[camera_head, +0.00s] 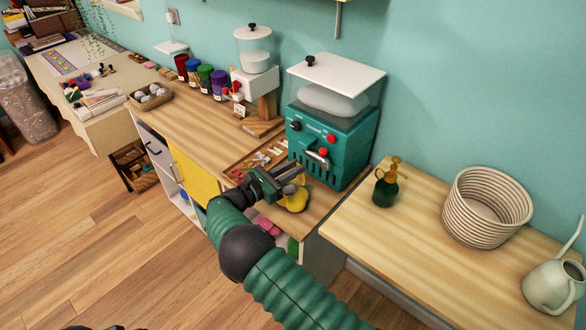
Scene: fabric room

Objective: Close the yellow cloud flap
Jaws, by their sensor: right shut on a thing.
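A rounded, lumpy yellow piece, which looks like the yellow cloud flap (294,201), shows at the front edge of the wooden counter, below the teal machine. My right gripper (297,182) is at it, with the jaws shut on it. The gripper and its wrist hide part of the yellow piece, so its hinge and exact angle cannot be made out. My left gripper is not in view.
The teal machine (332,135) stands just behind the gripper. A flat yellow panel (195,178) is on the cabinet front. Pink items (268,226) sit in the open space below the counter. A green bottle (386,185) and a basket (486,208) stand on the right table.

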